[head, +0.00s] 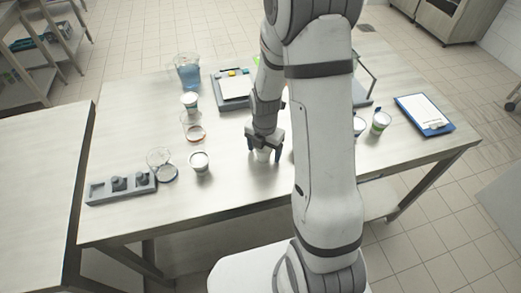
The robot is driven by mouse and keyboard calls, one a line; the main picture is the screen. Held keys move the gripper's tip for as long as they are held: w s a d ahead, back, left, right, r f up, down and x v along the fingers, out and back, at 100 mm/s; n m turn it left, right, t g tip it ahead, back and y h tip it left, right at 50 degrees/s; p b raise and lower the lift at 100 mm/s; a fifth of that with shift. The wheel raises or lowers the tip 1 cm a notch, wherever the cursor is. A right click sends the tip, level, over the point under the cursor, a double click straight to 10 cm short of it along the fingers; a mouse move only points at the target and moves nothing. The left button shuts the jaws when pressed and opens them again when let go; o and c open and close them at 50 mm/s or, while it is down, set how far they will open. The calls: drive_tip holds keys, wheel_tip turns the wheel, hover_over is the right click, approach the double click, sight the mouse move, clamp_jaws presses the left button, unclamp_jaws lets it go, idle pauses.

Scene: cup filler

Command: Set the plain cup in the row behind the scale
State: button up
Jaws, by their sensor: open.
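My gripper (264,148) points down over the near middle of the table, its fingers open on either side of a small white cup (263,156). The fingers hide much of this cup; no mark shows on its visible part, and I cannot tell whether they touch it. The scale (235,100), grey with a pale plate and a yellow spot, stands farther back, left of my arm. My arm hides much of the area right of and behind it, so I cannot make out the row of cups there.
Other cups stand at the left (190,102), front left (200,165) and right (381,124). A beaker of blue liquid (188,76), clear jars (193,127), a grey block with weights (121,187) and a blue clipboard (425,115) are also on the table (225,190). The front edge is clear.

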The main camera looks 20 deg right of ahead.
wheel_tip(320, 180, up, 12)
drive_tip(key=shift+f, duration=0.1)
drive_tip(key=s+r+m+t, duration=0.1)
drive_tip(key=s+r+m, duration=0.5)
drive_tip(key=m, duration=0.7)
drive_tip(key=s+a+r+m+t, duration=0.1)
drive_tip(key=s+r+m+t, duration=0.1)
drive_tip(key=s+r+m, duration=0.4)
drive_tip(key=s+m, duration=0.4)
drive_tip(key=m, duration=0.4)
drive_tip(key=shift+r, duration=0.25)
